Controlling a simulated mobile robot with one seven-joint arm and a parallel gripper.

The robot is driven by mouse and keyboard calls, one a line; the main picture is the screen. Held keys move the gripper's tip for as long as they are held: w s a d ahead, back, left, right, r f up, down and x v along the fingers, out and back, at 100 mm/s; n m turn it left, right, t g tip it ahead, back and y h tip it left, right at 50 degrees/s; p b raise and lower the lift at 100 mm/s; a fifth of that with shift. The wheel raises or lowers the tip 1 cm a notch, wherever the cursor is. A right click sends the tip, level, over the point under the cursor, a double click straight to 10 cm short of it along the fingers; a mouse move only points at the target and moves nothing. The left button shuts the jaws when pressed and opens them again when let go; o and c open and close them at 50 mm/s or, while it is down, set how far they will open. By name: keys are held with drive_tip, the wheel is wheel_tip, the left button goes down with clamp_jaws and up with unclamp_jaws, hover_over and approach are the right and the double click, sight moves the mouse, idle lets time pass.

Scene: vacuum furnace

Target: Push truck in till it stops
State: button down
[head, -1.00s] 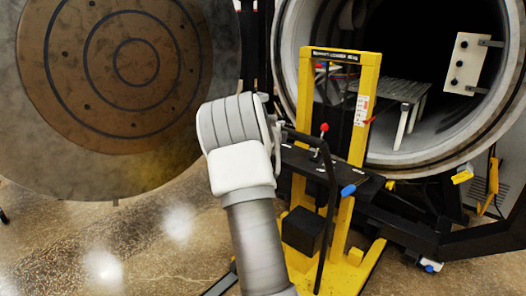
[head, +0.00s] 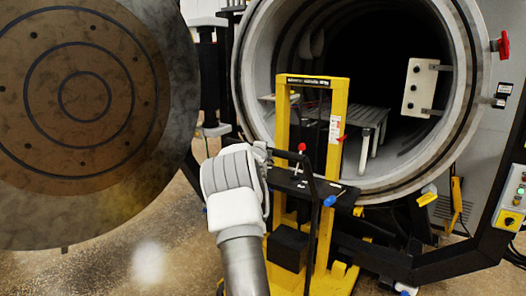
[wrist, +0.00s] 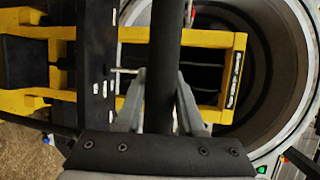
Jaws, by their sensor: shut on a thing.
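The yellow loader truck (head: 338,125) stands upright in front of the open round furnace chamber (head: 246,95). Its black handle bar (head: 313,215) bends down on the near side. My gripper (head: 268,152) is at the handle's upper left end in the head view, its fingers mostly hidden by my wrist. In the wrist view my gripper (wrist: 160,105) has one finger on each side of the black handle bar (wrist: 165,45) and is shut on it. The yellow mast (wrist: 215,38) shows beyond, with the chamber behind it. Contact between the truck and the furnace cannot be made out.
The large round furnace door (head: 165,190) stands open at the left. A grated rack (head: 360,117) sits inside the chamber. A control panel with buttons (head: 512,205) is at the far right. Bare floor (head: 120,265) shows at lower left.

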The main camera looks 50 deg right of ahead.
drive_tip(key=shift+s+d+r, duration=0.35)
drive_tip(key=shift+s, duration=0.05)
drive_tip(key=c, duration=0.6)
unclamp_jaws()
drive_tip(key=shift+s+r, duration=0.1)
drive_tip(key=shift+s, duration=0.05)
drive_tip(key=shift+o, duration=0.4)
drive_tip(key=shift+w+a, duration=0.2)
drive_tip(key=shift+f, duration=0.2)
drive_tip(key=shift+s+a, duration=0.2)
drive_tip(key=shift+a, duration=0.3)
drive_tip(key=v, duration=1.6)
drive_tip(key=shift+b, duration=0.3)
drive_tip(key=shift+s+a+r, duration=0.1)
drive_tip(key=shift+s+r, duration=0.05)
